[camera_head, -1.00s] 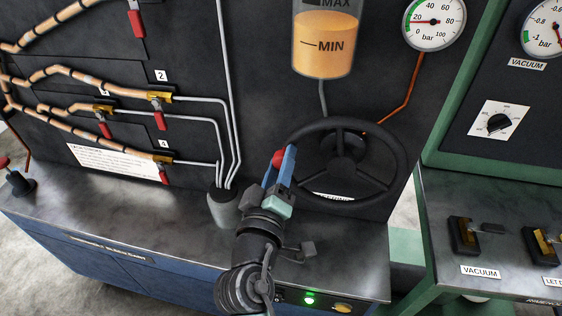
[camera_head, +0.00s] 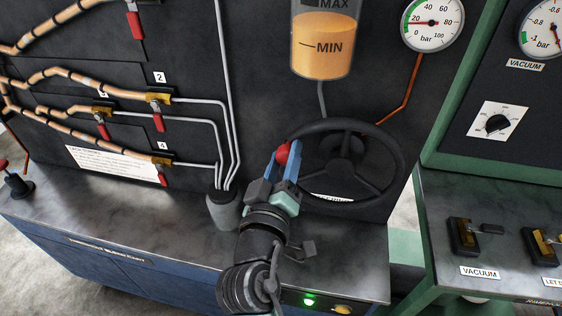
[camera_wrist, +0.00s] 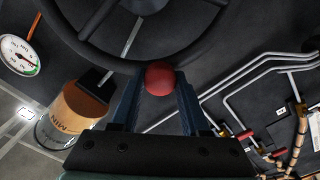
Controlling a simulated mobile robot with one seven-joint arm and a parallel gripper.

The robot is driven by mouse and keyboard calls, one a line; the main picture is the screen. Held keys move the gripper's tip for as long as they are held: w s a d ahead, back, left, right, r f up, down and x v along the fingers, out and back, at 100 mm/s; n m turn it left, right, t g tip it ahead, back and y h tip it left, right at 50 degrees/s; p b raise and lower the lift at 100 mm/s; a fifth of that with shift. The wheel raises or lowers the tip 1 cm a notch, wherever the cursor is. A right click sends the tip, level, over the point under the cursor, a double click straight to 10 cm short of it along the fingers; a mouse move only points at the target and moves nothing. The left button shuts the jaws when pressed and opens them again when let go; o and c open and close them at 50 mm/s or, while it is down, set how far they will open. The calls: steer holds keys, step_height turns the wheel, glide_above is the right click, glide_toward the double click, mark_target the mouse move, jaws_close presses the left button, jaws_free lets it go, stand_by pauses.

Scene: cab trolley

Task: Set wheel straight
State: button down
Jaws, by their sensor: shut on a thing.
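The black steering wheel (camera_head: 346,149) is mounted on the dark panel above the right part of the bench. A red ball knob (camera_head: 283,153) sits at the left side of its rim. My gripper (camera_head: 281,158) is shut on the knob, with one blue finger on each side. In the wrist view the knob (camera_wrist: 160,77) shows between the fingertips (camera_wrist: 158,85), against the wheel rim (camera_wrist: 75,45). The wheel's lower edge stands in front of a white label, mostly hidden.
A grey cup-like fitting (camera_head: 222,209) with metal pipes stands close to the left of my gripper. An orange-filled reservoir (camera_head: 323,58) hangs above the wheel. Valves with red handles (camera_head: 157,108) line the left panel.

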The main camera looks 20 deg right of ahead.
mark_target(351, 127)
steer(key=shift+s+d+r+m, duration=0.15)
steer(key=shift+d+r+m, duration=0.1)
steer(key=shift+r+m, duration=0.2)
steer(key=s+d+r+m, duration=0.1)
steer(key=m, duration=0.1)
steer(key=s+d+r+m, duration=0.1)
steer(key=d+m, duration=0.1)
steer(key=m, duration=0.1)
steer(key=s+d+r+m, duration=0.1)
steer(key=r+m, duration=0.1)
steer(key=shift+s+d+r, duration=0.1)
steer(key=shift+s+d, duration=0.05)
steer(key=shift+d, duration=0.25)
steer(key=shift+s+d+r+m, duration=0.15)
steer(key=shift+s+d+m, duration=0.4)
steer(key=shift+d+m, duration=0.4)
steer(key=shift+s+d+r+m, duration=0.15)
steer(key=shift+s+d+m, duration=0.45)
steer(key=shift+m, duration=0.5)
steer(key=shift+w, duration=0.1)
steer(key=shift+c, duration=2)
jaws_free()
